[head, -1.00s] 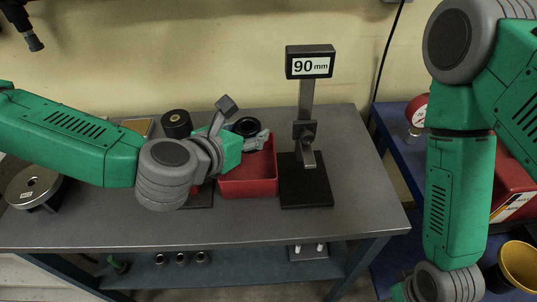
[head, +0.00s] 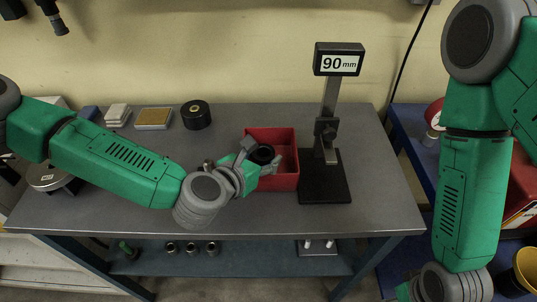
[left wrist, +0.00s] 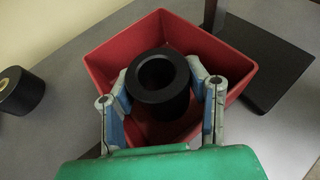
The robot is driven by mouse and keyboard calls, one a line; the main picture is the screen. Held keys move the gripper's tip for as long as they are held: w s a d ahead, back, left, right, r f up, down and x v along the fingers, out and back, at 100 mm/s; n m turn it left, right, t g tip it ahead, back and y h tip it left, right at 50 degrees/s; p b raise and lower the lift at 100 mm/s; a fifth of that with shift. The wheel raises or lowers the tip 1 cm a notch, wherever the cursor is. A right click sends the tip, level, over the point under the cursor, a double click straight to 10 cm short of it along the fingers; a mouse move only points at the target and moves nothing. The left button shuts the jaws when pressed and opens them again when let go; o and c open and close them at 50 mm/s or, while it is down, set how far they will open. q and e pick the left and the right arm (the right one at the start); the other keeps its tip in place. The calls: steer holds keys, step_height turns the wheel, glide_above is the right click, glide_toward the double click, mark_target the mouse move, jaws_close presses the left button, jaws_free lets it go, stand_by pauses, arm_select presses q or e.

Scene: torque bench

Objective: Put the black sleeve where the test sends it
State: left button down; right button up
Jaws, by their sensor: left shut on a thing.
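The black sleeve (head: 262,154) is a short thick ring with an open bore. My left gripper (head: 265,160) is shut on it, one finger on each side. In the left wrist view the sleeve (left wrist: 158,84) shows between the two fingers, over the red bin (left wrist: 92,66). The red bin (head: 285,184) stands on the bench, left of the gauge stand. I cannot tell whether the sleeve touches the bin floor. The gauge display (head: 339,62) reads 90 mm. My right arm is at the right edge of the head view; its gripper is out of view.
The gauge stand's black base (head: 325,190) is just right of the bin. A black cylinder with a brass centre (head: 196,114) stands at the back, beside a tan-topped block (head: 153,118). The bare bench (head: 375,185) is clear at the right. Several metal rings lie on the lower shelf.

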arm_select(q)
steer(key=shift+a+f, duration=0.2)
steer(key=shift+a, duration=0.35)
steer(key=shift+s+d+f+b, duration=0.15)
steer(key=shift+d+b, duration=0.1)
steer(key=shift+b, duration=0.15)
steer(key=d, duration=0.2)
steer(key=shift+s+d+f, duration=0.1)
steer(key=shift+d+f, duration=0.25)
steer(key=shift+d, duration=0.05)
steer(key=c, duration=1.1)
jaws_free()
steer(key=shift+s+f, duration=0.1)
steer(key=shift+c, duration=0.2)
steer(key=shift+a+f, duration=0.1)
steer(key=shift+a, duration=0.75)
steer(key=shift+d+r+p, duration=0.15)
steer(key=shift+r+p, duration=0.3)
steer(key=shift+r, duration=0.2)
steer(key=shift+s+r, duration=0.1)
steer(key=shift+r, duration=0.1)
steer(key=b+v, duration=0.1)
steer(key=v, duration=1)
steer(key=shift+r, duration=0.35)
arm_select(e)
steer(key=shift+f, duration=0.4)
steer(key=shift+d, duration=0.1)
